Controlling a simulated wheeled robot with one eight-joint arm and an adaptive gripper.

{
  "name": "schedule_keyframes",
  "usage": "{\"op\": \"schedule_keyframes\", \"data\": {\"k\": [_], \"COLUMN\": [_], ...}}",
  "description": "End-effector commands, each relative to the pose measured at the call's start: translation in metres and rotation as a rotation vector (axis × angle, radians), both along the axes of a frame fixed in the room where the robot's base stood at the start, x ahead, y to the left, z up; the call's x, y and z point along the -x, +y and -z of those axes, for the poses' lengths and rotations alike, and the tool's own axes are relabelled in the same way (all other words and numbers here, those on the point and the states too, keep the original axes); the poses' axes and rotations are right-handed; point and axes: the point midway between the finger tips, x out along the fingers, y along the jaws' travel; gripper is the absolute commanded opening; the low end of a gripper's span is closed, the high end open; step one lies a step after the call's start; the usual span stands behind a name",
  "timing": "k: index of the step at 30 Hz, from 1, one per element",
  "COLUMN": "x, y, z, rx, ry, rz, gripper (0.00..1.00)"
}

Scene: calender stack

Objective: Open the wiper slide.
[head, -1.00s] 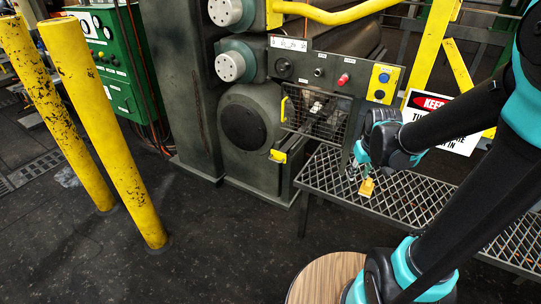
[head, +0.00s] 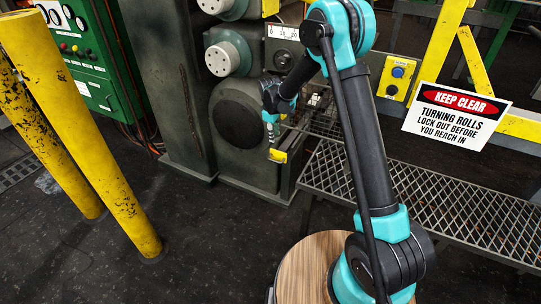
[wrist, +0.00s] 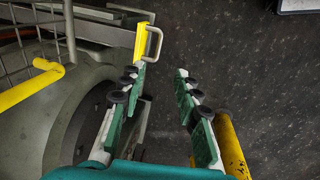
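What looks like the wiper slide is a yellow block (head: 277,155) at the lower front of the machine, beside the big dark round cover. In the wrist view a yellow plate (wrist: 141,40) with a grey metal loop handle (wrist: 155,42) sits on the end of a grey rail. My gripper (head: 271,126) hangs just above the yellow block in the head view. In the wrist view my gripper (wrist: 161,73) is open and empty. The handle lies just beyond the left fingertip and is not between the fingers. Whether that fingertip touches it I cannot tell.
A wire mesh guard (wrist: 30,40) with a yellow bar handle (wrist: 30,86) is left of my fingers. Yellow posts (head: 90,140) stand left. A grating platform (head: 440,205) and KEEP CLEAR sign (head: 458,115) are right.

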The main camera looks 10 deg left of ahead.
Motion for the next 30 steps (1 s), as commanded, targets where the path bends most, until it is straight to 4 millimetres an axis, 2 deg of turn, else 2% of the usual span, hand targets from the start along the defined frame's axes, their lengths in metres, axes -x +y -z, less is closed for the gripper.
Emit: {"op": "schedule_keyframes", "data": {"k": [3,8,30], "x": [-0.003,-0.005,-0.028], "y": [0.007,0.007,-0.001], "z": [0.008,0.022,0.155], "rx": [0.007,0.007,0.007], "ry": [0.004,0.005,0.004], "rz": [-0.022,-0.024,-0.022], "gripper": [0.32,0.32,0.32]}}
